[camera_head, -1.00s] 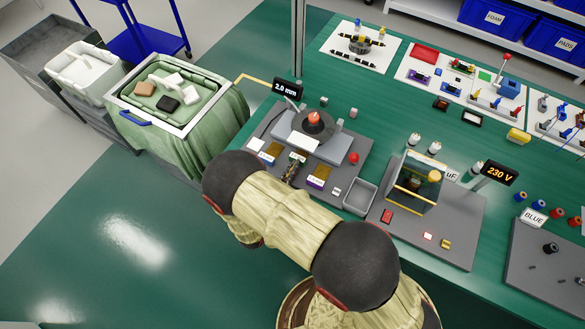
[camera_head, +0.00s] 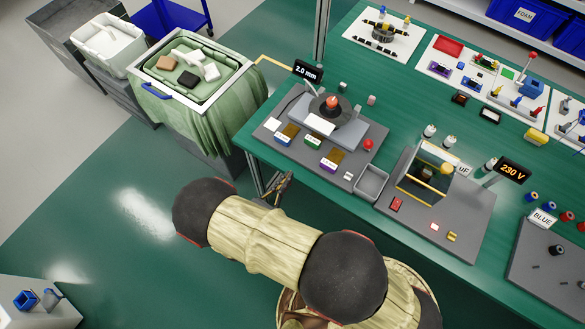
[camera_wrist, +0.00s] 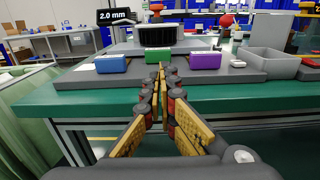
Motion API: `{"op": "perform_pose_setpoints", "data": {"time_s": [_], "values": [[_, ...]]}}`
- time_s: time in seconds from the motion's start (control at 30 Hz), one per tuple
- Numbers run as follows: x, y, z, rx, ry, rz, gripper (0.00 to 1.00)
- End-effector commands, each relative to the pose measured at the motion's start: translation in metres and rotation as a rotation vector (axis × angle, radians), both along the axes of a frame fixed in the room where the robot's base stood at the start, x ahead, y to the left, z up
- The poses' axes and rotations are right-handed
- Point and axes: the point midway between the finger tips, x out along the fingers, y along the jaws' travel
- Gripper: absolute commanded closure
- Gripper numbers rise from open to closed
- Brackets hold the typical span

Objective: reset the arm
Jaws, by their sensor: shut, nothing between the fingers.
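My gripper (camera_head: 283,186) is just off the front edge of the green table in the head view, beside the grey fixture board (camera_head: 262,132). In the wrist view my gripper (camera_wrist: 160,78) points at the board's front edge, its yellow-padded fingers together and empty. My arm is bent, its dark joints and wood-patterned links filling the lower middle of the head view. Blue (camera_wrist: 112,63), green (camera_wrist: 158,61) and purple (camera_wrist: 202,64) blocks stand on the board beyond the fingertips.
The green table (camera_head: 340,215) lies close to my arm. A draped cart with a green tray (camera_head: 190,75) stands at the left. A second board with a 230 V display (camera_head: 514,170) is at the right. Open floor (camera_head: 130,220) is left of my arm.

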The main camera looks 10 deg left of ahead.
Motion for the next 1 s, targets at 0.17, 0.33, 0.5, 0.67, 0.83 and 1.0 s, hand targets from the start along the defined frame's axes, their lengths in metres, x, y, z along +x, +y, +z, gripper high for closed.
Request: {"op": "perform_pose_setpoints", "data": {"time_s": [0.17, 0.33, 0.5, 0.67, 0.83, 1.0], "values": [[-0.005, 0.002, 0.0, 0.0, 0.0, 0.001, 1.0], [-0.005, 0.002, -0.001, -0.001, 0.001, 0.0, 1.0], [-0.012, -0.014, -0.016, 0.016, 0.055, -0.054, 1.0], [-0.036, -0.059, -0.029, 0.02, 0.129, -0.19, 1.0], [-0.065, -0.09, -0.012, 0.133, 0.197, -0.397, 1.0], [-0.084, -0.111, 0.016, 0.301, 0.24, -0.616, 1.0]]}}
